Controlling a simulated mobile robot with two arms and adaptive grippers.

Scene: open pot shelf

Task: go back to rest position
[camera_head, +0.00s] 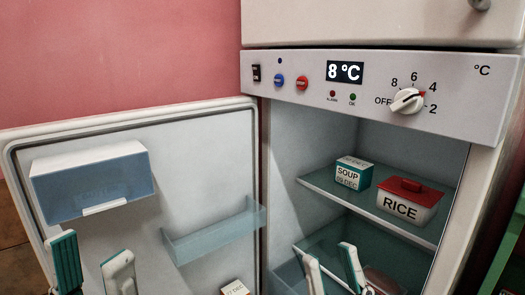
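My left gripper (92,262) is at the lower left, in front of the open fridge door (190,130). Its two fingers stand well apart with nothing between them. My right gripper (331,262) is at the bottom, right of the middle, in front of the lower part of the fridge. Its fingers point up and are apart, with no object seen between them. Both arms below the fingers are out of the picture.
A soup box (353,172) and a red-lidded rice container (405,203) stand on the glass shelf (325,183). The door carries a blue bin (92,185) and a clear rack (212,238). A small dated box (235,288) shows low. The control panel (440,95) reads 8 °C.

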